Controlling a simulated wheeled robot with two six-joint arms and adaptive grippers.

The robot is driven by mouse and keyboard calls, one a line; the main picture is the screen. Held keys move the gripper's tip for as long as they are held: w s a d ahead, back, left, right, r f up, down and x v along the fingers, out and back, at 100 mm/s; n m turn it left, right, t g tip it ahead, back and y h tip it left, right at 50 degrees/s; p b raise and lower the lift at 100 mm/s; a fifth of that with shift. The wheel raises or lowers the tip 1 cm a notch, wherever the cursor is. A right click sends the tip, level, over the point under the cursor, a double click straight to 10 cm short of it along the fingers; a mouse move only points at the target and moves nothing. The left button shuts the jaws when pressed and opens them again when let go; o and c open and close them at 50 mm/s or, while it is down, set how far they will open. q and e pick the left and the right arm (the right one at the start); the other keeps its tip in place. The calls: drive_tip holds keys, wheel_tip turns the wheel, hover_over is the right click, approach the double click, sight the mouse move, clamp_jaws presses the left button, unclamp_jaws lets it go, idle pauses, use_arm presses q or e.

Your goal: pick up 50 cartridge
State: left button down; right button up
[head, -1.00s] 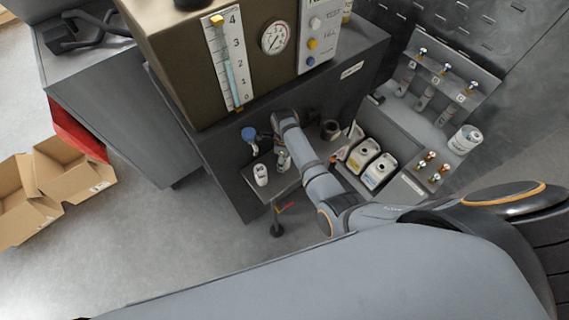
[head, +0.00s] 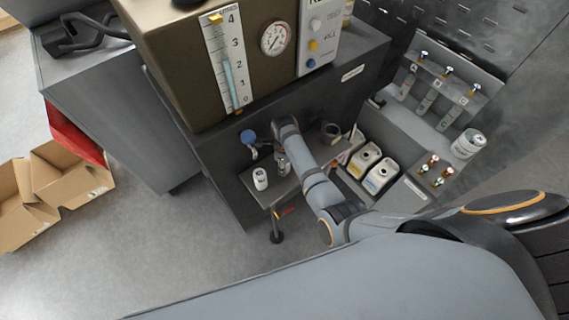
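Three slim grey cartridge-like cylinders stand in a grey rack (head: 487,91) at the upper right: a left one (head: 408,84), a middle one (head: 427,101) and a right one (head: 449,115). Small labels sit above them, too small to read, so I cannot tell which is the 50 cartridge. My one visible arm comes in from the lower right and reaches to the small grey shelf below the machine, well left of the rack. Its dark wrist end is over the shelf. Its fingers cannot be made out. My other gripper is not in view.
A brown machine with a gauge (head: 275,38) stands above the shelf (head: 262,194). The shelf holds a white can (head: 260,178) and a blue-topped item (head: 248,136). White jugs (head: 381,175), a white tub (head: 466,143) and small colored fittings (head: 430,172) are at right. Cardboard boxes (head: 75,180) lie left.

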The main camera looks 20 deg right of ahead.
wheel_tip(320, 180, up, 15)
drive_tip(key=p, duration=1.5)
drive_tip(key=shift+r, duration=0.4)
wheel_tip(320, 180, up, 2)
drive_tip(key=shift+b, duration=0.3)
